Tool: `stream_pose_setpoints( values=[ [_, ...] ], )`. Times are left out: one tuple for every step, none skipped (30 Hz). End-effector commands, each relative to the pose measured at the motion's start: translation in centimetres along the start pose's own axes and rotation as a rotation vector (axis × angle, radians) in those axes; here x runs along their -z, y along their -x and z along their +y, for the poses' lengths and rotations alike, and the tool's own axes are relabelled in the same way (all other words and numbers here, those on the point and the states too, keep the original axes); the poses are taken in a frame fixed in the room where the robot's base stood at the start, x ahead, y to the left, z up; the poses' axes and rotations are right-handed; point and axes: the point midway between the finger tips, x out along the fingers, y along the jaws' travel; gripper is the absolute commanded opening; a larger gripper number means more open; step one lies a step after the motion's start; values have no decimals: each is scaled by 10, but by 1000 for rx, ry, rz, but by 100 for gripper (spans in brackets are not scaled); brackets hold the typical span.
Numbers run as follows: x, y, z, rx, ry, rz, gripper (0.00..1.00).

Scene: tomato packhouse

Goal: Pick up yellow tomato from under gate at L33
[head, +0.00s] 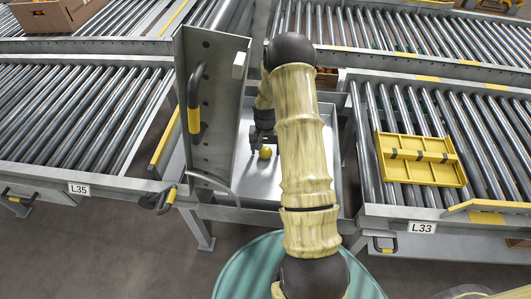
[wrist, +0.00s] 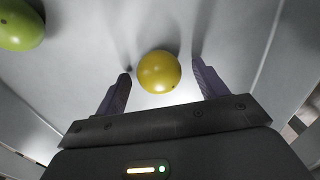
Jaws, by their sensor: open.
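The yellow tomato (head: 265,152) lies on the grey metal tray (head: 228,190) in the gap between the roller conveyors. In the wrist view the yellow tomato (wrist: 159,72) sits between and slightly beyond the fingertips. My gripper (head: 262,140) is low over the tray, open, with one finger on each side of the tomato; it also shows in the wrist view (wrist: 160,78). A gap shows between the tomato and each finger. The raised metal gate (head: 212,110) with a black and yellow handle stands just left of my arm. The L33 label (head: 423,228) is at right.
A green tomato (wrist: 20,25) lies on the tray at the upper left of the wrist view. The L35 label (head: 79,189) marks the left conveyor. My arm hides part of the tray.

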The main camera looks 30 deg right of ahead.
Motion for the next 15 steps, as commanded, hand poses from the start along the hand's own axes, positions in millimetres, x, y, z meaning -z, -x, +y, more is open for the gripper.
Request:
stream_pose_setpoints(
  values=[
    [0, 0, 0, 0, 0, 0, 72],
    [0, 0, 0, 0, 0, 0, 72],
    [0, 0, 0, 0, 0, 0, 72],
    [0, 0, 0, 0, 0, 0, 66],
    [0, 0, 0, 0, 0, 0, 60],
    [0, 0, 0, 0, 0, 0, 52],
    [0, 0, 0, 0, 0, 0, 46],
    [0, 0, 0, 0, 0, 0, 40],
    [0, 0, 0, 0, 0, 0, 35],
    [0, 0, 0, 0, 0, 0, 35],
    [0, 0, 0, 0, 0, 0, 35],
    [0, 0, 0, 0, 0, 0, 35],
    [0, 0, 0, 0, 0, 0, 35],
    [0, 0, 0, 0, 0, 0, 35],
    [0, 0, 0, 0, 0, 0, 35]
  ],
)
